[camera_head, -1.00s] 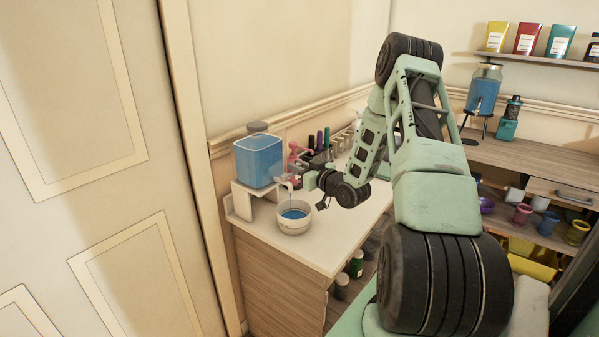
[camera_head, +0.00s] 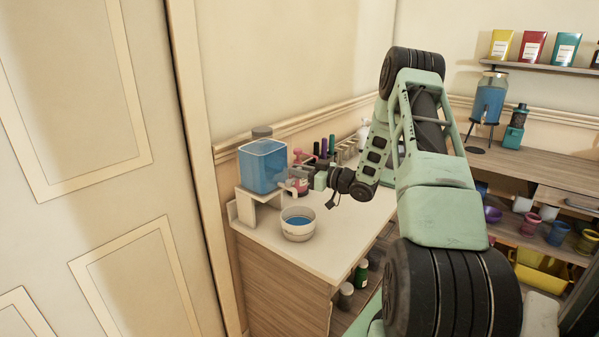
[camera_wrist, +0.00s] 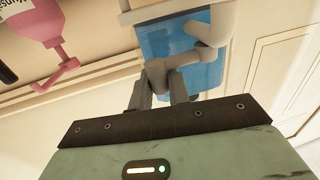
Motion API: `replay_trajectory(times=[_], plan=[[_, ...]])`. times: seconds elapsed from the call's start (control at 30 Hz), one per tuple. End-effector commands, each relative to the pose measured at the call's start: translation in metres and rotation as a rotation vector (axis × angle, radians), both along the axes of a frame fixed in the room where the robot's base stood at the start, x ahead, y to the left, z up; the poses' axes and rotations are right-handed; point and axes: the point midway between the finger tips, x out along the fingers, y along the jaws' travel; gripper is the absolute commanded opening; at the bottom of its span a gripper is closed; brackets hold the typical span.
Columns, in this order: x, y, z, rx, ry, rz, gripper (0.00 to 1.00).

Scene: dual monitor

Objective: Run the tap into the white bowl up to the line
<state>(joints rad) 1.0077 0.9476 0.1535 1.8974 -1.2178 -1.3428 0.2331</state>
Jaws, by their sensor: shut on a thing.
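The white bowl (camera_head: 298,235) stands upright on the pale counter, below and in front of the tap. Blue liquid (camera_head: 298,220) lies inside it; I cannot make out the line. A blue-filled clear tank (camera_head: 263,166) sits on a white stand behind the bowl. Its grey tap (camera_wrist: 212,28) shows in the wrist view, with a small lever (camera_wrist: 158,70) between my fingers. My gripper (camera_wrist: 160,88) is shut on that lever. In the head view, my gripper is at the tap, partly hidden by my wrist. No stream shows between tap and bowl now.
A pink pump bottle (camera_head: 300,160) stands close behind the tap, with several dark bottles (camera_head: 325,150) along the wall. The counter (camera_head: 325,258) is bare in front of the bowl. A shelf unit with cups (camera_head: 548,215) stands at the right.

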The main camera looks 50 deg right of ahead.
Motion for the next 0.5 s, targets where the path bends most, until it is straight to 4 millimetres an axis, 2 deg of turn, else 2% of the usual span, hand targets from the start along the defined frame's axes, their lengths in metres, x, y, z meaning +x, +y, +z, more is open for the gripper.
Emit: replay_trajectory(times=[0.07,0.1,0.17,0.5], plan=[[0.0007,0.0,0.0009,-0.001,-0.002,0.0,0.0],[0.0008,-0.0001,0.001,-0.001,-0.002,-0.001,0.2],[0.0008,-0.0001,0.001,-0.001,-0.002,-0.001,0.36],[-0.0021,-0.0008,0.0002,-0.001,-0.001,-0.002,0.36]])
